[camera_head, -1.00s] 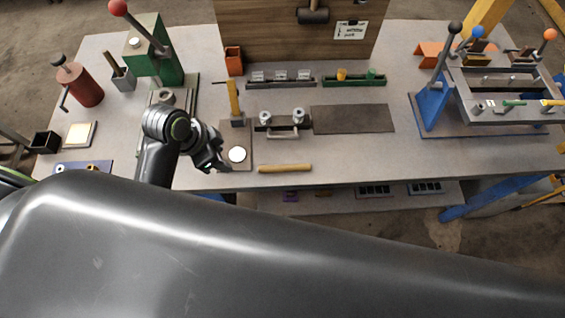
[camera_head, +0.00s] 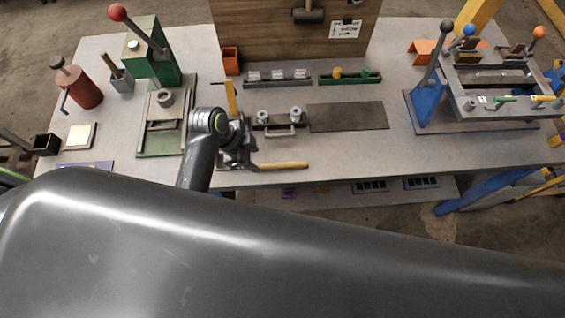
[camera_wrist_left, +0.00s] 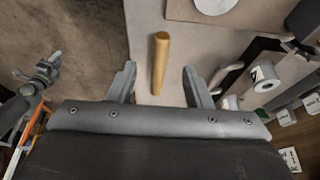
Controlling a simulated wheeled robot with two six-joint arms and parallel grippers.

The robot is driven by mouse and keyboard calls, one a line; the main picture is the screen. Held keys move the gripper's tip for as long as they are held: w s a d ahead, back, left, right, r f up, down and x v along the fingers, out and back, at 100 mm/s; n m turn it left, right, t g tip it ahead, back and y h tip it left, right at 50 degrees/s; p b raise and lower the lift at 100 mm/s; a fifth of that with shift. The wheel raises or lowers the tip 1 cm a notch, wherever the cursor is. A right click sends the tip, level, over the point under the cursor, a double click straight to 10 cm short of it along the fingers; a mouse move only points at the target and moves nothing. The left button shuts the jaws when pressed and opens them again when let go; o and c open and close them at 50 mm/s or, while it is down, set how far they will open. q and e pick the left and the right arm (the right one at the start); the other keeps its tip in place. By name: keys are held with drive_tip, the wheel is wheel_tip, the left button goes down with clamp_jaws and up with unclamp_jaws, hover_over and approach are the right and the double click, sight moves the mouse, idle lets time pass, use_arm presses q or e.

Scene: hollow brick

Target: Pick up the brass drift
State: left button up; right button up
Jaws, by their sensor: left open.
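The brass drift (camera_head: 283,166) is a yellow rod lying flat near the front edge of the table, with its left end close to my left gripper (camera_head: 246,162) in the head view. In the left wrist view the drift (camera_wrist_left: 160,62) runs lengthwise, centred between the two spread fingers of my left gripper (camera_wrist_left: 159,72). The left gripper is open and empty, apparently above the drift; the exact height is hard to tell. At the left of the wrist view, what looks like my right gripper (camera_wrist_left: 48,68) shows small beyond the table edge, its jaws unclear.
A holder with two white-topped knobs (camera_head: 279,117) and a dark mat (camera_head: 347,116) lie behind the drift. A plate with a white disc (camera_wrist_left: 217,5) lies beyond it in the wrist view. A green press (camera_head: 155,60) stands left; a blue-framed fixture (camera_head: 432,100) stands right.

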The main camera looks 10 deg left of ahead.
sight(266, 165)
use_arm(q)
drive_tip(key=shift+d+f, duration=0.25)
drive_tip(key=shift+f, duration=0.3)
drive_tip(key=shift+w+d+f+p, duration=0.1)
drive_tip(key=shift+d+f+p, duration=0.25)
drive_tip(key=shift+f+p, duration=0.25)
drive_tip(key=shift+p+x, duration=0.3)
drive_tip(key=shift+x, duration=1.6)
drive_tip(key=shift+w, duration=0.15)
drive_tip(key=shift+c, duration=1.2)
clamp_jaws()
